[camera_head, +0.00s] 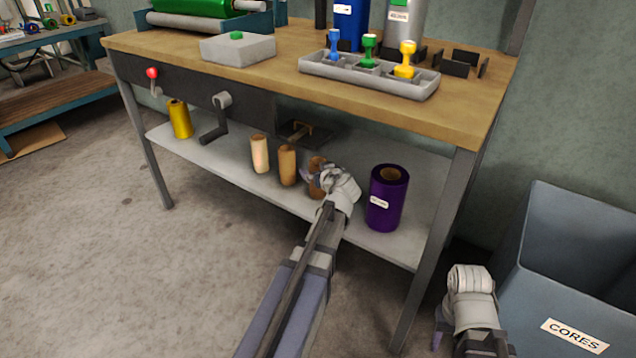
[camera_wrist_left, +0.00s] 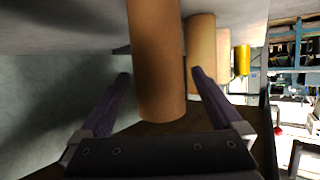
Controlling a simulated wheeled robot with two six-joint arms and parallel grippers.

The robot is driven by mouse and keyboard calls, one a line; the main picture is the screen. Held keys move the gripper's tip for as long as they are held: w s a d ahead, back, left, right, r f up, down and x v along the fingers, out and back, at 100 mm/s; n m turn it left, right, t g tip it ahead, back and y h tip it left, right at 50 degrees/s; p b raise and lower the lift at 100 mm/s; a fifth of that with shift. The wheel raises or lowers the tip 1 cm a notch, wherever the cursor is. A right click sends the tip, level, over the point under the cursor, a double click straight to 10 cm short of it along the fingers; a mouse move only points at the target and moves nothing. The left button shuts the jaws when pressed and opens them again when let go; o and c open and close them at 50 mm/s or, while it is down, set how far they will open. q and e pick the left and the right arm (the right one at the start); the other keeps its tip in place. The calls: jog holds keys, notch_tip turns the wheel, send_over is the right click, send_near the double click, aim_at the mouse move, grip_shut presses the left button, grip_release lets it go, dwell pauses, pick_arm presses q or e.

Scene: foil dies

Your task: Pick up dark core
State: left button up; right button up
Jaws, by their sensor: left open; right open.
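The dark core is a brown cardboard tube (camera_head: 316,188) standing on the lower shelf, partly hidden behind my left gripper (camera_head: 322,178) in the head view. In the left wrist view the dark core (camera_wrist_left: 157,55) stands between the two purple fingers of my left gripper (camera_wrist_left: 159,76). The fingers are open with a gap on either side of it. A lighter tan core (camera_head: 287,166) and a pale core (camera_head: 260,154) stand to its left on the shelf. My right gripper (camera_head: 440,332) is open and low, beside the bench's right leg.
A purple foil roll (camera_head: 386,198) stands on the shelf (camera_head: 225,160) just right of my left gripper. A yellow roll (camera_head: 180,119) is at the far left. A grey-blue bin labelled CORES (camera_head: 545,285) stands at the right. The wooden benchtop (camera_head: 300,95) overhangs the shelf.

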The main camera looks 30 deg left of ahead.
pick_arm(q)
jog(key=c, duration=1.4)
jog(key=shift+r, duration=0.15)
jog(key=shift+c, duration=0.2)
notch_tip(320, 180, up, 10)
jog(key=p, duration=1)
